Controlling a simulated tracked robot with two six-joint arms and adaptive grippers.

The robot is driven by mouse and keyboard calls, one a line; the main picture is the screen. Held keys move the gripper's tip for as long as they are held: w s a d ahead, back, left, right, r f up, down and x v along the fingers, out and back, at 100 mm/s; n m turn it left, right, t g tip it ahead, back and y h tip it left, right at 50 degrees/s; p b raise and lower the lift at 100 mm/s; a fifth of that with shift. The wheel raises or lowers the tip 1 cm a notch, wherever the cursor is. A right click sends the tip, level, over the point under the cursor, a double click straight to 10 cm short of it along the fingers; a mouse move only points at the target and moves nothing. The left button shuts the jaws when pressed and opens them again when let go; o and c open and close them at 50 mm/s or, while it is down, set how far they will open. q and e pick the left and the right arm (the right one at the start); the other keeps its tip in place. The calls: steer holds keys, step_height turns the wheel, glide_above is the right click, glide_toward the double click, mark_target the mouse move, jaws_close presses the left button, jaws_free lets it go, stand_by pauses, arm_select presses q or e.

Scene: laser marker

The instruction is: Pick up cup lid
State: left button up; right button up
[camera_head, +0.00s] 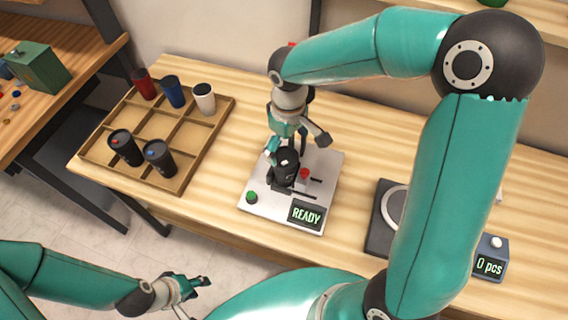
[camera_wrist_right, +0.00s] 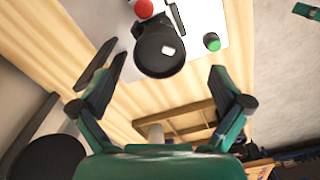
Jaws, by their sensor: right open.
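A black cup (camera_head: 284,174) stands upright on the white laser marker (camera_head: 331,166). Its dark lid (camera_head: 286,157) carries a small white knob; the lid also shows from above in the right wrist view (camera_wrist_right: 154,60). My right gripper (camera_head: 297,145) is open just above the cup, with its fingers apart.
The marker has a red button (camera_head: 304,173), a green button (camera_head: 251,196) and a READY display (camera_head: 306,214). A wooden divided tray (camera_head: 205,140) at left holds several cups. A dark scale (camera_head: 381,240) with a "0 pcs" display (camera_head: 489,266) stands at right, partly behind my arm.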

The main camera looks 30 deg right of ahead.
mark_target(285, 159)
steer(key=shift+w+f, duration=0.15)
steer(key=shift+f, duration=0.25)
steer(key=f+b, duration=0.2)
steer(key=f, duration=0.1)
steer(key=f+b, duration=0.1)
steer(key=shift+w+a+f, duration=0.1)
steer(key=shift+w+f, duration=0.15)
steer(key=shift+f, duration=0.1)
steer(key=shift+r, duration=0.1)
steer(key=shift+c, duration=1)
steer(key=c, duration=0.8)
